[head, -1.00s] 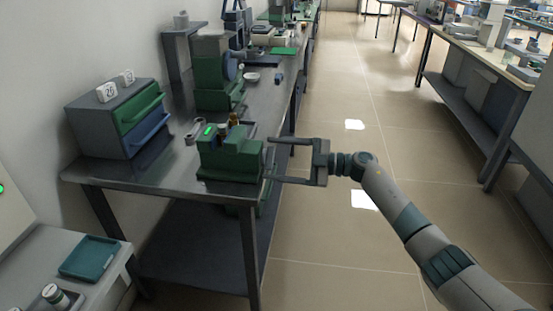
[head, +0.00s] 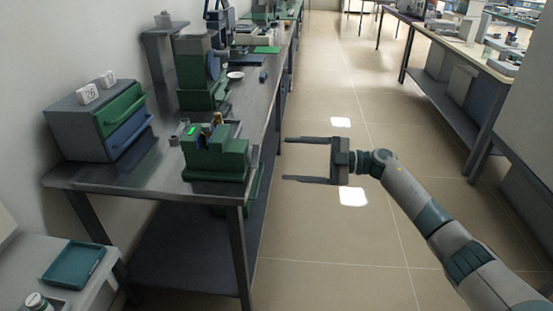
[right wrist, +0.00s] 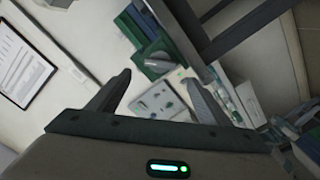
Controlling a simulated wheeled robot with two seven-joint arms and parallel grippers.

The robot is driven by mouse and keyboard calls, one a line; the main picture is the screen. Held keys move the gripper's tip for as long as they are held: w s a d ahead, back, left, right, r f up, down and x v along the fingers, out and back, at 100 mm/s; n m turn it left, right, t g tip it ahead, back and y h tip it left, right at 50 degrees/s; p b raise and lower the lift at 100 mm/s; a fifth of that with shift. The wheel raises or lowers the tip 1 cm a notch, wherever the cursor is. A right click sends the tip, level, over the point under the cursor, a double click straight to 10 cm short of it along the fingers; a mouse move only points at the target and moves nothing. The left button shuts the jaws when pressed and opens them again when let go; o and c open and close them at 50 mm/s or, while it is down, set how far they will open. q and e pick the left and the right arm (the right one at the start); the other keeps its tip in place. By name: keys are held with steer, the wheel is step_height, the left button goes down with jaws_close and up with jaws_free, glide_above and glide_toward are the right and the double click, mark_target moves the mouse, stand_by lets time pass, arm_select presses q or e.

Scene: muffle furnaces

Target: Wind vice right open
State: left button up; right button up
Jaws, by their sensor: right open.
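The green vice (head: 218,158) stands near the front right corner of the steel bench, with a small bright green display on top. A small grey part (head: 255,156) shows at its right end, facing my right gripper. My right gripper (head: 285,160) is open and empty, over the aisle to the right of the vice, with a clear gap between its fingertips and the vice. In the right wrist view the open fingers (right wrist: 153,92) show with nothing held between them. A green body (right wrist: 148,55) lies beyond them; I cannot tell for sure that it is the vice. My left gripper is out of view.
The steel bench (head: 160,178) carries a drawer unit (head: 95,125) at left and a green machine (head: 200,75) behind the vice. A teal tray (head: 72,265) lies on a lower table at front left. The aisle floor (head: 330,235) is clear.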

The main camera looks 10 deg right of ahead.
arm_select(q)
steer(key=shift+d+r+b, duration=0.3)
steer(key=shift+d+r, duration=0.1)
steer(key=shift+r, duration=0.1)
arm_select(e)
steer(key=v, duration=0.8)
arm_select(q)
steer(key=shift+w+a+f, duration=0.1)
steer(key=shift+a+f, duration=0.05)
arm_select(e)
steer(key=shift+s+d, duration=0.1)
steer(key=shift+d, duration=0.05)
